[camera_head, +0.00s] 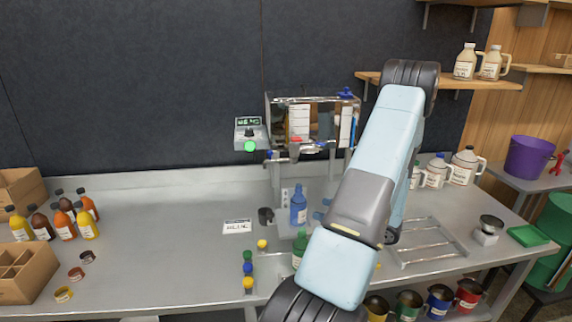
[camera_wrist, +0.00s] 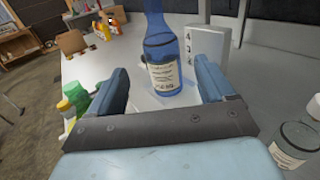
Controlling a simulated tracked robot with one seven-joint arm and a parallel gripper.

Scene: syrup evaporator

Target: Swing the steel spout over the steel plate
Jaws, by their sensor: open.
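The steel evaporator tank (camera_head: 318,120) stands at the back of the bench, with a red-handled fitting at its front. A steel pipe (camera_head: 275,170) shows below its left side; I cannot tell whether it is the spout. I cannot pick out the steel plate with certainty. My gripper (camera_head: 322,208) is open, beside a blue bottle (camera_head: 298,206) in the head view. In the wrist view, my gripper (camera_wrist: 163,68) has its two fingers apart, and the upright blue bottle (camera_wrist: 163,60) shows in the gap, apparently beyond the fingertips.
A green bottle (camera_head: 300,248) stands nearer the front. Small colored caps and a label card (camera_head: 237,226) lie left of it. Bottles and cardboard boxes fill the far left. A wire rack (camera_head: 430,242) lies at right, near white jugs. The left-middle bench is clear.

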